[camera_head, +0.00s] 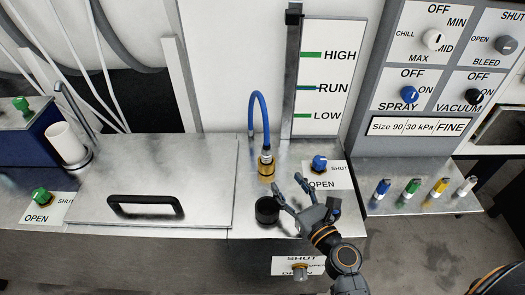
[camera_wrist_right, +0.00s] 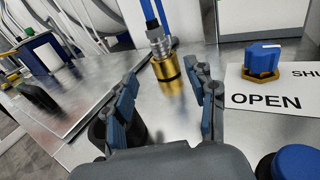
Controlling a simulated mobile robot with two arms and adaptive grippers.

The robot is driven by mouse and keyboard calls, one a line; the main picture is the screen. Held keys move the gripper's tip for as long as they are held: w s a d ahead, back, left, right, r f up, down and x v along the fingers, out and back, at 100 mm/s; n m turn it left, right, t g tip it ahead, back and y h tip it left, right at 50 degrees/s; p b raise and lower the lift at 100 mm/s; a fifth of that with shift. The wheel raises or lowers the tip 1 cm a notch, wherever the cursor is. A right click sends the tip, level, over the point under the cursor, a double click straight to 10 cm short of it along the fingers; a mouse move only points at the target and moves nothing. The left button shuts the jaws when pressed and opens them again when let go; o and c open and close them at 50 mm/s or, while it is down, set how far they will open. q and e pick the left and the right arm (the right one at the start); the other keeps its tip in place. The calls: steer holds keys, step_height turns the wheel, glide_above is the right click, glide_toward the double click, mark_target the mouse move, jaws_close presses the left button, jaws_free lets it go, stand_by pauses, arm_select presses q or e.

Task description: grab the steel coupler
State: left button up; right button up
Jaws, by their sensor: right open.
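The steel coupler (camera_head: 266,155) is a small silver fitting on the end of a blue hose (camera_head: 258,108). It stands upright on a brass fitting (camera_head: 266,170) on the metal counter. In the right wrist view the steel coupler (camera_wrist_right: 158,42) and the brass fitting (camera_wrist_right: 168,75) show ahead, between the fingers in the picture. My right gripper (camera_head: 287,182) is open and empty, in front of and slightly right of the brass fitting in the head view. No contact with the coupler shows. My left gripper is not in view.
A black round cup (camera_head: 267,210) stands just left of my right gripper. A blue knob (camera_head: 319,162) on an OPEN/SHUT plate is to the right. A steel lid with a black handle (camera_head: 146,206) lies left. Several coloured fittings stand on the right shelf (camera_head: 425,203).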

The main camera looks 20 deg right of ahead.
mark_target(269, 159)
steer(key=w, duration=0.3)
steer(key=w+a+p, duration=0.1)
steer(key=w, duration=0.2)
steer(key=shift+a+r, duration=0.1)
steer(key=shift+r, duration=0.05)
steer(key=shift+w+a, duration=0.1)
steer(key=shift+w, duration=0.2)
steer(key=shift+w+a+p, duration=0.25)
steer(key=shift+w+p, duration=0.1)
steer(key=shift+w, duration=0.8)
steer(key=w, duration=0.2)
steer(key=shift+w+a, duration=0.2)
steer(key=shift+w, duration=0.1)
steer(key=shift+w+a, duration=0.1)
steer(key=shift+w, duration=0.3)
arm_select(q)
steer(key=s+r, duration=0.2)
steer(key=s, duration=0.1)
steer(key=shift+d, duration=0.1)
arm_select(e)
jaws_close()
